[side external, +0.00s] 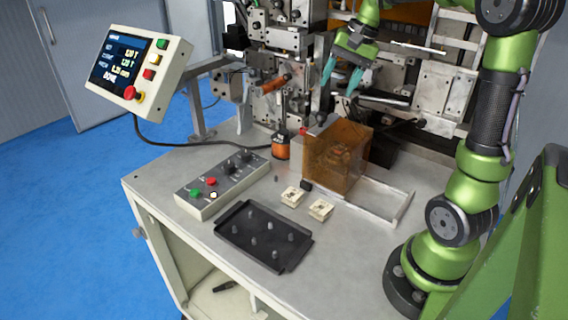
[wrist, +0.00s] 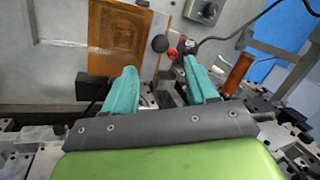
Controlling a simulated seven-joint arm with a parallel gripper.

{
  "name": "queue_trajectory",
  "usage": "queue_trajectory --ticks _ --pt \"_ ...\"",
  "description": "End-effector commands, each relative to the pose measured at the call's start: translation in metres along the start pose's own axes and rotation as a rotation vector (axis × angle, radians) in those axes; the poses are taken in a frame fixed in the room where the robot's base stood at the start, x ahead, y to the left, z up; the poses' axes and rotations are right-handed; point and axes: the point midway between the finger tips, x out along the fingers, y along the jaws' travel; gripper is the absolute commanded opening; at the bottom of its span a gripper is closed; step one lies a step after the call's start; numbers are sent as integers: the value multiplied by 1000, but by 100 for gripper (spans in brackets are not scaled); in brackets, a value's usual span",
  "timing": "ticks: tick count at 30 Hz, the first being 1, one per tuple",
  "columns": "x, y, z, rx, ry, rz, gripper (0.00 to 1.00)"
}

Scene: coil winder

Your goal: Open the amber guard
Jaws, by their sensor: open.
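The amber guard (side external: 337,158) is a see-through orange-brown box on the bench, in front of the winding machine. Something inside it shows only dimly. A pale rail frame (side external: 400,208) extends from its base to the right. In the wrist view the guard (wrist: 115,40) is a flat amber panel at upper left. My gripper (side external: 341,76), with teal fingers, is above and behind the guard, apart from it. In the wrist view the fingers (wrist: 162,82) are spread with nothing held between them.
The winding machine (side external: 280,60) stands close around my gripper. An amber-and-black bottle-like part (side external: 281,144) stands left of the guard. A control box (side external: 222,185), black pegged tray (side external: 263,237) and two cream parts (side external: 320,209) are on the bench. The bench front right is clear.

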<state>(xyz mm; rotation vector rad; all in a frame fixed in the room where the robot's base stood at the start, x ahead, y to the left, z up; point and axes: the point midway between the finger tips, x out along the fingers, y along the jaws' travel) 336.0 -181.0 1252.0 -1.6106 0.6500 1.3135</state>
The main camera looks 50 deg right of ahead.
Motion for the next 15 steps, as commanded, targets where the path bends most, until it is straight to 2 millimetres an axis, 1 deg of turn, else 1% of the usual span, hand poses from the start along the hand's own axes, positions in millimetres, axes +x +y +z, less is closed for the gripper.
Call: queue_trajectory --ticks 1,3,9,12,15 --pt "12 0 1 1 -5 3 57" --pt "28 1 1 0 -5 3 57" --pt "65 0 1 0 -2 2 57" --pt "77 0 0 1 -2 1 57" --pt "85 0 0 1 -1 0 57"
